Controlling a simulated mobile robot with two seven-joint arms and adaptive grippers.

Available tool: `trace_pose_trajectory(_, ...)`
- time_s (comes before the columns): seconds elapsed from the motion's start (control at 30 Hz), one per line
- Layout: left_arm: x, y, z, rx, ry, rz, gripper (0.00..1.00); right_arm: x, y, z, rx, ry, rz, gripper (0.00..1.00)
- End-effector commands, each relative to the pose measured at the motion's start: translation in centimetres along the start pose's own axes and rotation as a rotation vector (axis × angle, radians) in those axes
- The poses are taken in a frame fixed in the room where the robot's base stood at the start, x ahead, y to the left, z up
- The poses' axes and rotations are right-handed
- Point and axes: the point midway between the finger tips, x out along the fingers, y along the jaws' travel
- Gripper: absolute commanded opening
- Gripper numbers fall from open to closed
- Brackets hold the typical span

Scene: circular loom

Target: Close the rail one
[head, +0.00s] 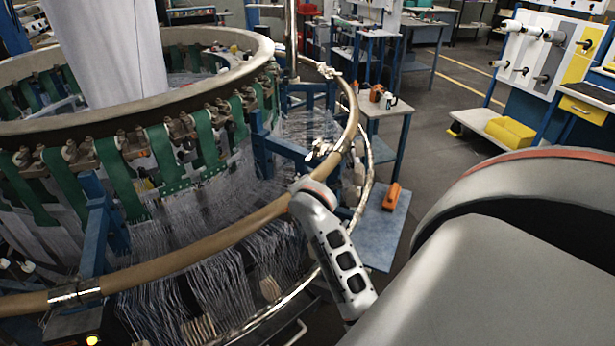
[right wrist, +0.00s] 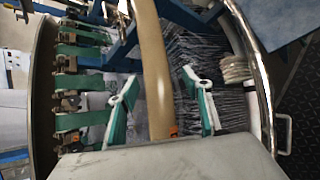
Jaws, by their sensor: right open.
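The tan curved rail (head: 235,228) runs around the front of the circular loom, with a metal joint (head: 75,293) at the lower left and a metal clamp (head: 322,148) at the right. I cannot tell for sure which section is rail one. In the right wrist view the rail (right wrist: 147,40) runs down between the two green-padded fingers of my right gripper (right wrist: 158,78). The gripper is open, with a gap on each side of the rail. In the head view my right arm's end lies over the rail and the fingers are hidden. My left gripper is not in view.
Green straps (head: 115,165) and white threads (head: 195,220) hang inside the rail. A chrome hoop (head: 368,165) curves outside it. A small table (head: 375,240) with an orange item (head: 391,196) stands to the right. Open floor (head: 440,110) lies beyond.

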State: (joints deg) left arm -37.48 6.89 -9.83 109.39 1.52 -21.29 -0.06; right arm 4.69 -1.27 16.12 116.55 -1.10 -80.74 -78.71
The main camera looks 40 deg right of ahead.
Motion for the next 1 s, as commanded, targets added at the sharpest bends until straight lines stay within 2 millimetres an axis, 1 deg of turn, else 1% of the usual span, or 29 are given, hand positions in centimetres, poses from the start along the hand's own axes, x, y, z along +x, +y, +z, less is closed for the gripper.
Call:
trace_pose_trajectory(0.03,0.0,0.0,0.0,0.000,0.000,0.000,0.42,-1.1,0.0,0.0,0.002,0.001,0.001,0.49)
trace_pose_trajectory(0.2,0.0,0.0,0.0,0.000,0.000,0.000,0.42,-4.2,-0.1,-0.1,0.001,0.002,0.000,0.49)
trace_pose_trajectory(0.3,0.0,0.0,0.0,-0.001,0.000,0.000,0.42,-5.3,-0.1,-0.1,0.001,0.001,-0.001,0.49)
trace_pose_trajectory(0.4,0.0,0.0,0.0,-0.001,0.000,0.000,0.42,-6.0,-0.1,0.0,-0.001,0.001,-0.003,0.49)
trace_pose_trajectory(0.57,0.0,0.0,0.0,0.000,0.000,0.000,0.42,-6.4,-0.2,-0.1,-0.001,0.001,-0.003,0.49)
trace_pose_trajectory(1.0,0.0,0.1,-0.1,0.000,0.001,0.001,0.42,-6.3,-0.1,0.0,-0.001,0.000,-0.003,0.49)
